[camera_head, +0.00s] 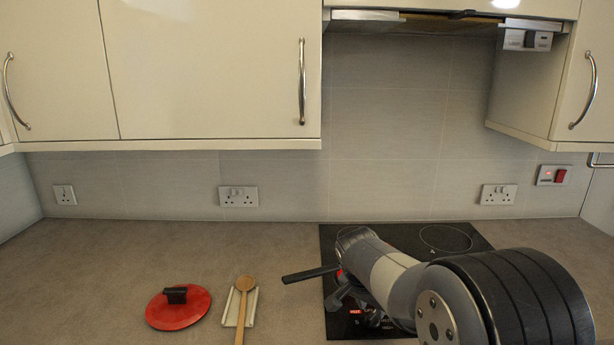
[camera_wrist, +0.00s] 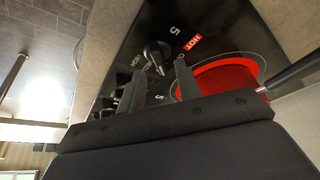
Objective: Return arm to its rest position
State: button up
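My arm reaches over the black hob (camera_head: 455,262) from the right in the head view. My gripper (camera_head: 353,305) is low over the hob's left front part. In the wrist view my gripper (camera_wrist: 160,67) has its two fingers apart with nothing held between them. A dark control knob (camera_wrist: 156,54) shows on the hob just beyond the fingertips. A red pan (camera_wrist: 225,77) stands on the hob to the right of the fingers; its dark handle (camera_head: 308,274) sticks out left in the head view. My arm hides most of the pan there.
A red lid (camera_head: 190,310) with a black knob lies on the worktop (camera_head: 90,270). Beside it a wooden spoon (camera_head: 244,300) rests on a pale spoon rest (camera_head: 229,312). Cream wall cabinets (camera_head: 210,70) and a cooker hood (camera_head: 440,22) hang above. The worktop's left part is clear.

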jog(key=v, duration=0.8)
jog(key=x, duration=1)
jog(key=shift+f, duration=0.25)
jog(key=shift+w+d+p, duration=0.1)
jog(key=shift+d+p, duration=0.05)
jog(key=shift+p, duration=0.35)
jog(key=shift+r+n+y+p, duration=0.1)
jog(key=shift+n+y+p, duration=0.3)
jog(key=shift+n, duration=0.5)
jog(key=shift+d+n+t+y+p, duration=0.15)
jog(key=shift+n+y+p, duration=0.4)
jog(key=shift+n+p, duration=0.8)
jog(key=shift+n+t+y+p, duration=0.25)
jog(key=shift+n+y+p, duration=0.3)
jog(key=shift+n+p, duration=0.8)
jog(key=shift+r+n+b, duration=0.15)
jog(key=shift+n+b, duration=0.25)
jog(key=s+f+b+v, duration=0.1)
jog(key=s+v, duration=0.1)
jog(key=v, duration=0.9)
jog(key=shift+s+d, duration=0.3)
jog(key=shift+d, duration=0.05)
